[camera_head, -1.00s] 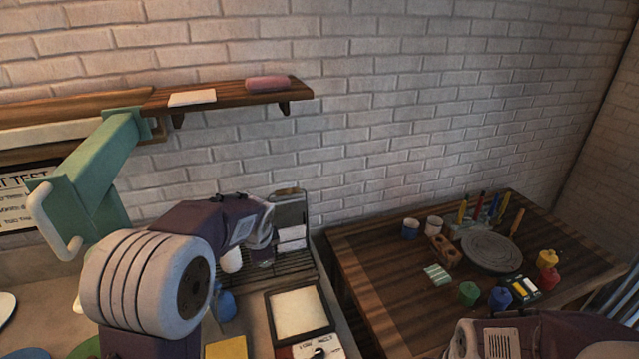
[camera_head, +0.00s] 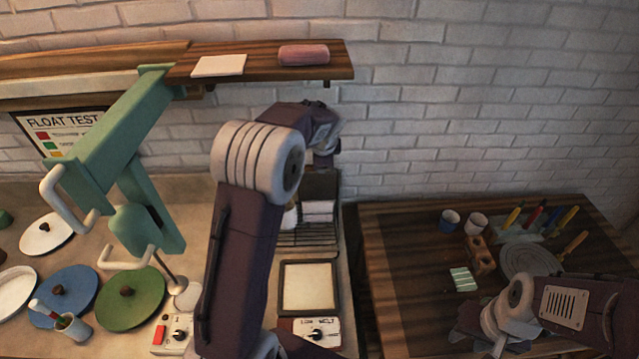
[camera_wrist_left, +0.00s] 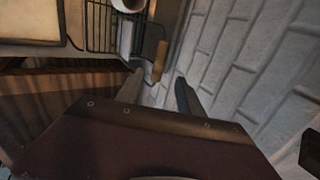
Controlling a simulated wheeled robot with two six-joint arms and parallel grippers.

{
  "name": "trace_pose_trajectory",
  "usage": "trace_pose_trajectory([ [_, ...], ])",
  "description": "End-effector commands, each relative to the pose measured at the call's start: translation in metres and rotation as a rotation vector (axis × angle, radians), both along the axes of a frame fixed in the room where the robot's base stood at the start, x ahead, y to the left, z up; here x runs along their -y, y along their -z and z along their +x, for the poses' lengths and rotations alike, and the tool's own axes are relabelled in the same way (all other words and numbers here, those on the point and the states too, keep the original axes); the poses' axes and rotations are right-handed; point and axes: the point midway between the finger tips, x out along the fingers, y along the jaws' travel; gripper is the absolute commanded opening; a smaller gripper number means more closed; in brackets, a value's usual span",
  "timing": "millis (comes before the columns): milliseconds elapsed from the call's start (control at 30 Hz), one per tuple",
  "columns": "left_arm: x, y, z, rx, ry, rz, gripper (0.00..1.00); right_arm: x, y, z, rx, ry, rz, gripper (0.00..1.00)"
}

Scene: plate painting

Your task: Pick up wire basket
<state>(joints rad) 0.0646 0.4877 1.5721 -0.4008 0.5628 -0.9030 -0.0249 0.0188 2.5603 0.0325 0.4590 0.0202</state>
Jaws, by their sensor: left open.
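A dark wire rack or basket (camera_head: 305,238) stands on the counter against the brick wall, with white items at its back. Its wire grid also shows at the top of the left wrist view (camera_wrist_left: 102,25). My left gripper (camera_head: 326,150) is raised above and behind the rack, close to the wall; its jaws are small in the head view. In the left wrist view its two fingers (camera_wrist_left: 158,90) are apart with nothing between them. A brown wooden piece (camera_wrist_left: 160,60) shows just beyond the fingers. My right gripper (camera_head: 488,335) is over the wooden table's near side, its jaws unclear.
A shelf (camera_head: 260,68) hangs above the left gripper. A green lever press (camera_head: 130,140) stands at left, near green (camera_head: 130,300) and blue (camera_head: 68,290) discs. A framed pale panel (camera_head: 308,287) lies before the rack. The wooden table (camera_head: 400,270) holds cups and tools.

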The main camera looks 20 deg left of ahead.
Motion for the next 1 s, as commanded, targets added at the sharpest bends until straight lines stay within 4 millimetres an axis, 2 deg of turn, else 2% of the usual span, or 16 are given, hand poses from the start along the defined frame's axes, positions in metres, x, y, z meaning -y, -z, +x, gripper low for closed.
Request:
trace_pose_trajectory([
  [200, -0.002, -0.001, 0.001, -0.002, -0.003, 0.000, 0.44, 0.000, -0.004, 0.000, 0.000, 0.000, 0.000, 0.36],
  [433, -0.010, 0.026, 0.016, -0.004, -0.002, 0.000, 0.44, 0.000, -0.015, 0.000, 0.000, 0.000, 0.000, 0.36],
  [633, -0.013, 0.035, 0.020, -0.004, -0.002, 0.000, 0.44, 0.000, -0.019, 0.000, 0.000, 0.000, 0.000, 0.36],
  [833, -0.023, 0.066, 0.034, -0.004, -0.002, -0.001, 0.44, 0.000, -0.032, 0.000, 0.000, 0.000, 0.000, 0.36],
  [1000, -0.025, 0.076, 0.039, -0.001, -0.002, -0.001, 0.44, 0.000, -0.032, 0.000, 0.000, 0.000, 0.000, 0.36],
])
